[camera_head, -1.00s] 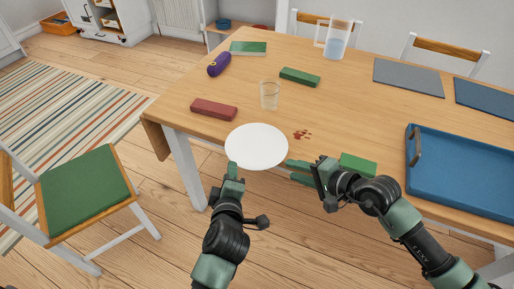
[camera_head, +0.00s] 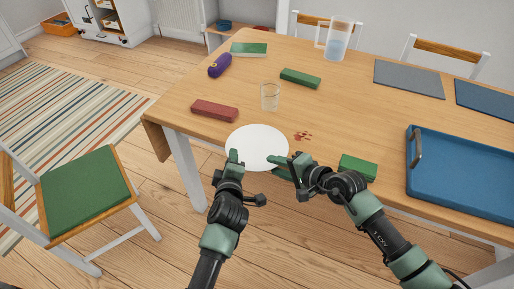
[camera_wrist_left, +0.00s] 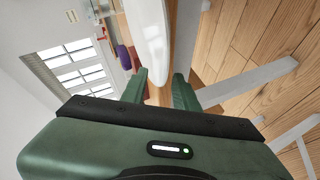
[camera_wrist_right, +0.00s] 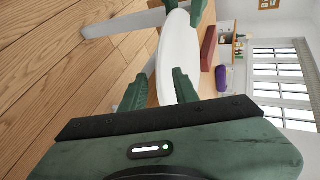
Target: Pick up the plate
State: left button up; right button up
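The white round plate (camera_head: 257,143) lies at the near edge of the wooden table. My left gripper (camera_head: 232,157) is at its near left rim, with its fingers open. In the left wrist view the plate (camera_wrist_left: 151,35) stretches away from between the open fingers (camera_wrist_left: 160,82). My right gripper (camera_head: 280,166) is at the near right rim, also open. In the right wrist view the plate (camera_wrist_right: 178,60) lies ahead of and partly between the open fingers (camera_wrist_right: 160,80). Whether either finger touches the rim is unclear.
On the table (camera_head: 345,110) are a glass (camera_head: 270,96), a red box (camera_head: 214,110), a green block (camera_head: 358,167) close to my right arm and a blue tray (camera_head: 465,180) at the right. Red-brown spots (camera_head: 303,136) lie beside the plate. A chair (camera_head: 85,190) stands at the left.

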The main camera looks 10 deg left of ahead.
pick_arm(q)
jog(key=shift+c, duration=0.3)
pick_arm(e)
jog(key=shift+c, duration=0.3)
pick_arm(q)
grip_shut()
pick_arm(e)
grip_shut()
jog(key=shift+d, duration=0.1)
dwell(0.4)
